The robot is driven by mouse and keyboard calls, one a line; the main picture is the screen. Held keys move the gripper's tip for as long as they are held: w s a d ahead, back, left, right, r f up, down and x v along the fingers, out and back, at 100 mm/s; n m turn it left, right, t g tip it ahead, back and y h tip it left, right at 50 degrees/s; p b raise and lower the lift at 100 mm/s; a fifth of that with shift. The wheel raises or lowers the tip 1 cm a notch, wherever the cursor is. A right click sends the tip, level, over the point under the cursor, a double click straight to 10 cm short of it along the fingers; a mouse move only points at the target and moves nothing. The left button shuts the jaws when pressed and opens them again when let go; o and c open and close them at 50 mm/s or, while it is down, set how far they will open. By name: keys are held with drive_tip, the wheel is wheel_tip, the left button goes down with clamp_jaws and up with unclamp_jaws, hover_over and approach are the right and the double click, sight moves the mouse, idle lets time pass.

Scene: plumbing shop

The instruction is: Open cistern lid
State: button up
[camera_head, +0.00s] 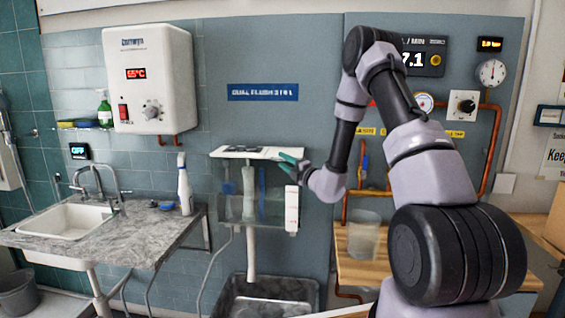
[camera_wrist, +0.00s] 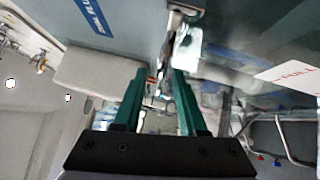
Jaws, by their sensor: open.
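The clear-walled cistern (camera_head: 231,203) hangs on the grey-blue wall panel, with water and a blue part visible inside. Its pale lid (camera_head: 226,153) lies about flat across the top, with a dark plate on it; I cannot tell if it is fully seated. My gripper (camera_head: 286,161) is at the lid's right end, its green fingers pointing left; contact cannot be told. In the wrist view the two green fingers (camera_wrist: 158,85) stand apart with nothing clearly held between them. The view between them is cluttered and blurred.
A white water heater (camera_head: 150,75) hangs upper left. A metal trough (camera_head: 262,300) sits below. Copper pipes (camera_head: 492,150) and a clear bucket (camera_head: 363,235) are at right.

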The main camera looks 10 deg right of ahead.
drive_tip(key=shift+w+a+r, duration=0.1)
drive_tip(key=shift+w+a, duration=0.15)
drive_tip(key=shift+w, duration=0.2)
clamp_jaws()
idle(1.2)
